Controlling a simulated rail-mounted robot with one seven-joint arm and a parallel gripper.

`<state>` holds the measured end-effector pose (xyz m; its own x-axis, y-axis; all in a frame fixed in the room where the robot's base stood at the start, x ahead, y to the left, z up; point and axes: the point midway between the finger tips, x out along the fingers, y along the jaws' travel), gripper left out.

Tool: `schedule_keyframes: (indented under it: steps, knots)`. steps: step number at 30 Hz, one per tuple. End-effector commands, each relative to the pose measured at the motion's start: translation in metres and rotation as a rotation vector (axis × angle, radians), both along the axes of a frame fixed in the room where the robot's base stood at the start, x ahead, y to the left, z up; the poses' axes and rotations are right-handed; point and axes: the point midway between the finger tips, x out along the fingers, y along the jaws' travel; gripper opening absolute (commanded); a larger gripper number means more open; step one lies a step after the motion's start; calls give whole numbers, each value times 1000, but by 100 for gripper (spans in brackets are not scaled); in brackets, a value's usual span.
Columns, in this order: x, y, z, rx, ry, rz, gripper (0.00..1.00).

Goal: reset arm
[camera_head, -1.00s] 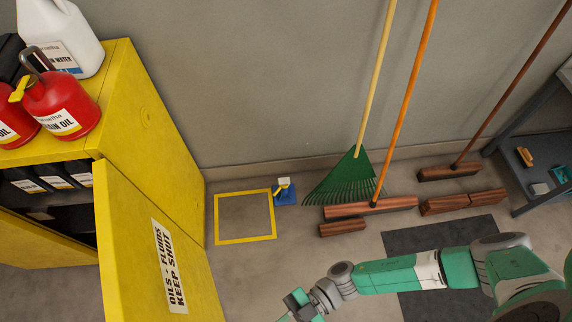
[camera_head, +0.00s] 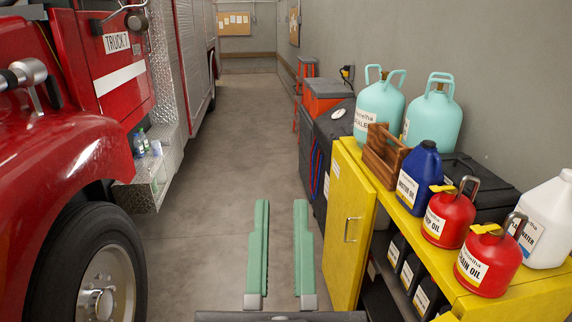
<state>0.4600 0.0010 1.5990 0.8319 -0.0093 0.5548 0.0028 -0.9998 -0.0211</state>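The task names only my arm. Two parallel teal bars with grey ends (camera_head: 304,250) reach forward from the bottom middle. They look like part of my own body, and I cannot tell more about them.
A red truck (camera_head: 62,145) stands left. The floor aisle (camera_head: 235,140) between is clear.

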Motion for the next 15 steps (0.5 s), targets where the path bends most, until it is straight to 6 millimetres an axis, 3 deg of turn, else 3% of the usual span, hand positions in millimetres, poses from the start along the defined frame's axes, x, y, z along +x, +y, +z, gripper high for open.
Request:
schedule_keyframes:
  steps: [1,2,3,4,13,15]
  knots:
    - [-17,-1,25,-17,-29,-5,18]
    - [-26,-1,37,-31,-38,-8,18]
    - [-22,0,4,-31,-22,-6,18]
    - [-21,0,-9,-30,-20,-5,18]
    - [-20,0,-88,-24,-19,-2,18]
    - [-20,0,-39,-23,-20,0,18]
